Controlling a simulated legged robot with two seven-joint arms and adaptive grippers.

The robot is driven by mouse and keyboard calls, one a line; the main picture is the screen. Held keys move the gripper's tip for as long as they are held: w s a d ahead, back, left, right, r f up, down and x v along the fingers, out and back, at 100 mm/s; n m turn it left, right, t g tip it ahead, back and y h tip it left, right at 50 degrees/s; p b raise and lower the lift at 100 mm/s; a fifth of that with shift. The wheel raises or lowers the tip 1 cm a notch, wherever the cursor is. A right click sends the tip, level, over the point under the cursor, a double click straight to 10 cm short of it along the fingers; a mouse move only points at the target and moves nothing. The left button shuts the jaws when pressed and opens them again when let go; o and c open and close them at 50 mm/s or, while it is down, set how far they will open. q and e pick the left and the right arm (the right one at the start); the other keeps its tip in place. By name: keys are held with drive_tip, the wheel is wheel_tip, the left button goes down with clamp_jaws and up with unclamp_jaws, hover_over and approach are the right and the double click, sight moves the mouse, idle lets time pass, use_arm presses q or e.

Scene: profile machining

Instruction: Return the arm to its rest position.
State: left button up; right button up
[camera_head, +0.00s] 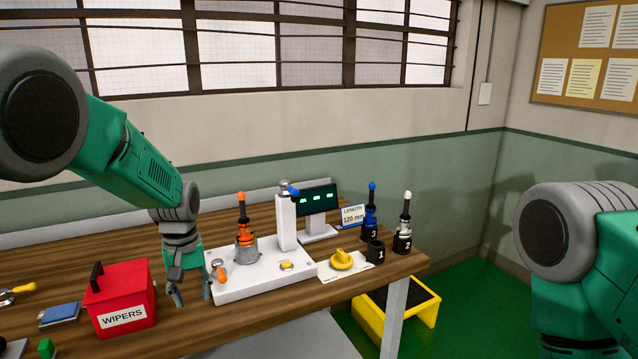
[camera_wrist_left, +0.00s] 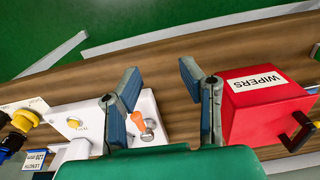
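My left arm (camera_head: 130,150) reaches in from the left in the head view. Its gripper (camera_head: 190,298) hangs fingers down between the red WIPERS box (camera_head: 122,298) and the white device base (camera_head: 262,279). In the left wrist view the gripper (camera_wrist_left: 158,80) has its two blue-padded fingers wide apart. Only bare wooden table shows between them, so it is open and empty. My right arm (camera_head: 585,255) stands at the right edge of the head view. Its gripper is out of view.
An orange-topped tool (camera_head: 245,240) stands on the white device. A display (camera_head: 318,200), black holders (camera_head: 402,242) and a yellow knob (camera_head: 342,260) stand right. A blue item (camera_head: 60,313) lies left of the red box. A yellow bin (camera_head: 410,305) is on the floor.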

use_arm(q)
drive_tip(key=s+a+f+m+b, duration=0.1)
drive_tip(key=s+f+b, duration=0.1)
drive_tip(key=s+f, duration=0.45)
drive_tip(key=s+a+f+b, duration=0.15)
drive_tip(key=s+f, duration=0.25)
drive_tip(key=f, duration=0.6)
drive_tip(key=s+f+m+b, duration=0.1)
drive_tip(key=s+f+b, duration=0.2)
drive_tip(key=s+f, duration=0.35)
drive_tip(key=s+f+m+b, duration=0.2)
drive_tip(key=s+f, duration=0.3)
drive_tip(key=s, duration=0.6)
drive_tip(key=s+f+m+b, duration=0.1)
drive_tip(key=s+f+b, duration=0.3)
drive_tip(key=s, duration=0.8)
wheel_tip(320, 180, down, 2)
drive_tip(key=shift+d+f+m+t, duration=0.2)
drive_tip(key=shift+m+t, duration=0.1)
drive_tip(key=shift+m, duration=0.1)
